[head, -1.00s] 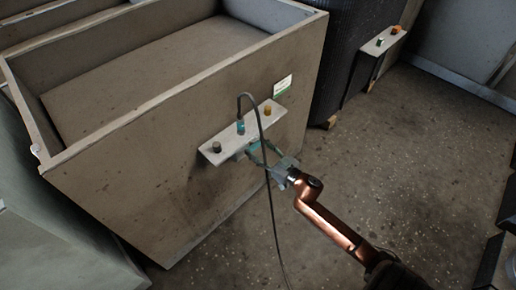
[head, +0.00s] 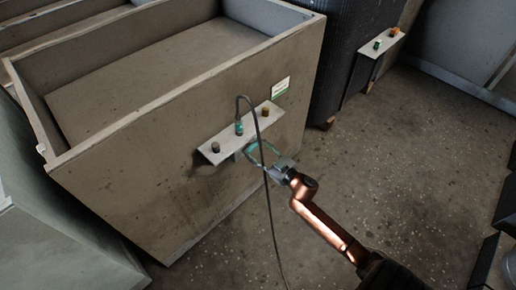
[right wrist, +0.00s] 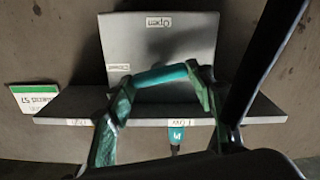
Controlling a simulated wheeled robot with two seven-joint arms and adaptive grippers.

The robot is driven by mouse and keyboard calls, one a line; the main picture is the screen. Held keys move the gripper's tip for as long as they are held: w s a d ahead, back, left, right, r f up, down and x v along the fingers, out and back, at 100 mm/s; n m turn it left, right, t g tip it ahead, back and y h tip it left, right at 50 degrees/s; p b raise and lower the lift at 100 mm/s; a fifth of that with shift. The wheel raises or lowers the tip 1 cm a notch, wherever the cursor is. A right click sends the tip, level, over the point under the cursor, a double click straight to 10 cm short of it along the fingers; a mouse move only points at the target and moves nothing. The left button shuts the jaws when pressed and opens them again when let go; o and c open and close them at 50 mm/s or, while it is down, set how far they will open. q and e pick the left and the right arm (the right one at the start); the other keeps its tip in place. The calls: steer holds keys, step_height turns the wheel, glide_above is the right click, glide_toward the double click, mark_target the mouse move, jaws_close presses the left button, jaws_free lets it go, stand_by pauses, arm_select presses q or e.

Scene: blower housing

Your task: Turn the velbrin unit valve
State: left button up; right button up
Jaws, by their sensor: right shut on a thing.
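The valve is a grey box (right wrist: 165,45) with "Open" and "Closed" labels, mounted under a shelf on the side of a large bin. Its teal handle (right wrist: 160,75) lies nearly level in the right wrist view, tilted slightly up to the right, beside the "Closed" label (right wrist: 118,67). My right gripper (right wrist: 163,82) has its green fingers at both ends of the handle and is shut on it. In the head view the right gripper (head: 262,155) is just below the shelf, partly behind a cable. My left gripper is not in view.
A dark cable (head: 262,150) loops from the plug down past my gripper. Floor (head: 400,145) to the right is clear.

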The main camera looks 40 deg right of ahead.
steer(key=n+p, duration=0.2)
steer(key=n, duration=0.4)
steer(key=shift+a, duration=0.2)
steer(key=shift+n, duration=1.2)
steer(key=shift+f+n, duration=0.15)
steer(key=shift+n, duration=0.65)
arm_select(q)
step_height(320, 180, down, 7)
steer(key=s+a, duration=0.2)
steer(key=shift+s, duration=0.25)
arm_select(e)
steer(key=shift+n, duration=1.5)
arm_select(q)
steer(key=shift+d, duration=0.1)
arm_select(e)
steer(key=shift+a+f, duration=0.1)
steer(key=o, duration=1.2)
steer(key=shift+c, duration=0.2)
